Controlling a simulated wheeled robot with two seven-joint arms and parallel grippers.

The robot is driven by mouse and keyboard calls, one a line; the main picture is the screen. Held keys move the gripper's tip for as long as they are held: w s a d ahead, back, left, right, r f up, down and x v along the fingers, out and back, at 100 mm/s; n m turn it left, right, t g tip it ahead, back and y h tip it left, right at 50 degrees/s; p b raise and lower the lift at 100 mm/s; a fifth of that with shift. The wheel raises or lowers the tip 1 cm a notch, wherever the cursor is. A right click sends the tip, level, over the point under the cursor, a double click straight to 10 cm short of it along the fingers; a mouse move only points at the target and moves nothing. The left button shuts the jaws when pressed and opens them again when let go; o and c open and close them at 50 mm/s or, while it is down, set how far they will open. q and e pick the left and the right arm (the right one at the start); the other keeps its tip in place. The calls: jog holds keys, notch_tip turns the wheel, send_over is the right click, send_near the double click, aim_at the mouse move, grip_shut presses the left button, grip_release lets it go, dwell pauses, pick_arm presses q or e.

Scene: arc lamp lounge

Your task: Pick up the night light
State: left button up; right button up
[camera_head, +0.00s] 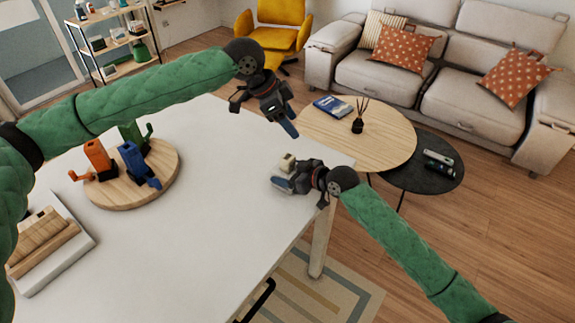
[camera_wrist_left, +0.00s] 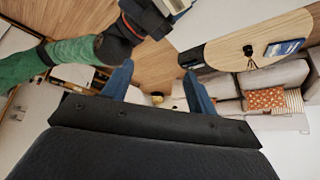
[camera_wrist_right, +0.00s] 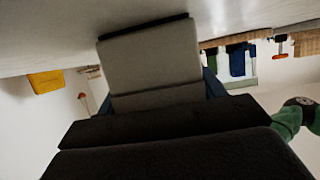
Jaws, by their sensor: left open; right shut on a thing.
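The night light, a small pale block with a cream top (camera_head: 287,162), is at the right edge of the white table. In the right wrist view it is a grey box (camera_wrist_right: 150,65) filling the space between the fingers. My right gripper (camera_head: 283,181) is shut on it. Its dark end lies close to the tabletop; I cannot tell whether it touches. My left gripper (camera_head: 287,125) is open and empty, higher up and over the table's far right corner. Its two blue fingers stand apart in the left wrist view (camera_wrist_left: 160,88).
The white table (camera_head: 205,230) is mostly clear in the middle. A round wooden board (camera_head: 145,190) holds orange, blue and green items at left. A white tray (camera_head: 72,265) is front left. A round wooden coffee table (camera_head: 385,140) and sofa stand beyond.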

pick_arm(q)
jog(key=d+m+y, duration=0.1)
jog(key=d+m, duration=0.1)
jog(key=d, duration=0.3)
jog(key=m+y, duration=0.5)
jog(key=m, duration=0.1)
send_over(288, 157)
jog(key=shift+g, duration=0.4)
jog(key=f, duration=0.9)
jog(key=shift+s+a, duration=0.2)
jog(key=shift+a, duration=0.15)
jog(key=shift+w+d+f, duration=0.15)
jog(key=shift+f, duration=1.2)
jog(key=shift+w+d+f, duration=0.1)
jog(key=shift+d+f, duration=0.05)
jog(key=shift+f, duration=1.15)
jog(key=shift+c, duration=0.2)
jog(key=c, duration=1.1)
